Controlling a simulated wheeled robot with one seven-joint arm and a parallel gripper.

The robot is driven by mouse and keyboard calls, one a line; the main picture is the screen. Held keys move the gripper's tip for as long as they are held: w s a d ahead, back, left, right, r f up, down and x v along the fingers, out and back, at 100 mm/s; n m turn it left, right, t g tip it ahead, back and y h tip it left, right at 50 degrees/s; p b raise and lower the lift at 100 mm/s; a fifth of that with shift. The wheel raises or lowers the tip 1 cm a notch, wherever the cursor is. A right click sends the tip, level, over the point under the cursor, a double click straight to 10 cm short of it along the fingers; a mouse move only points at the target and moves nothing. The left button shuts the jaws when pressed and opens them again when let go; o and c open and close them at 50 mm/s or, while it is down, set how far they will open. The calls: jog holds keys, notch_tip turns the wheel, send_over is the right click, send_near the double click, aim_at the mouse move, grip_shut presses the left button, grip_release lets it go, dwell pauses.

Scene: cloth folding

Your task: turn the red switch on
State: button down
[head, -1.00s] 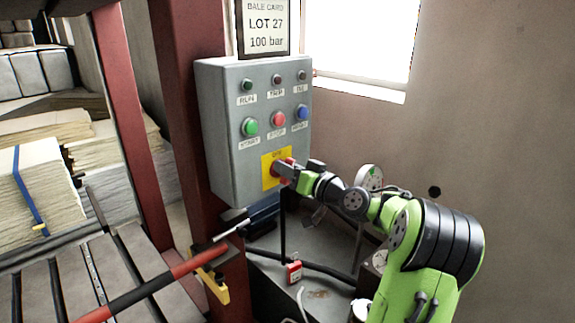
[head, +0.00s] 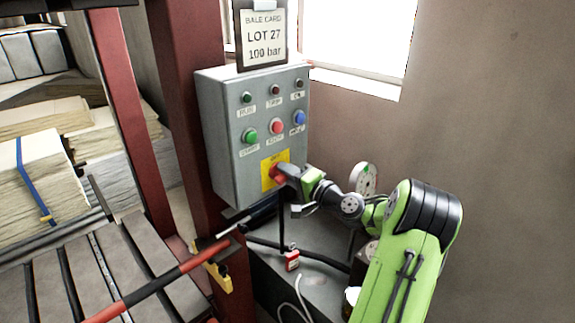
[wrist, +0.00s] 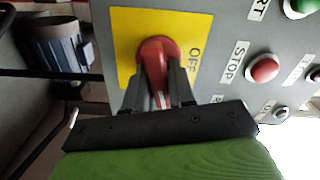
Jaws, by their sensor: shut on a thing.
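The red switch (head: 279,174) is a rotary handle on a yellow plate (head: 266,170) low on the front of the grey control box (head: 222,130). In the wrist view the red switch (wrist: 157,58) shows close up, with the word OFF on the yellow plate (wrist: 128,24) beside it. My gripper (wrist: 162,92) is shut on the handle, one dark finger on each side. In the head view my gripper (head: 284,176) reaches the box from the right and covers part of the switch.
Green, red and blue buttons (head: 276,127) and small lamps sit above the switch. A red padlock (head: 292,260) hangs below the box. A bar with red ends (head: 165,284) crosses the lower left. A red post (head: 185,100) stands left of the box.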

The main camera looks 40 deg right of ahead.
jog(key=shift+f+m+p, duration=0.15)
jog(key=shift+m+p, duration=0.95)
jog(key=shift+m, duration=0.4)
jog(key=shift+f, duration=0.1)
jog(key=c, duration=1)
grip_release()
jog(key=shift+c, duration=0.2)
jog(key=s, duration=1.5)
jog(key=shift+s+d+b, duration=0.25)
jog(key=shift+s+b, duration=0.1)
jog(key=shift+s, duration=0.05)
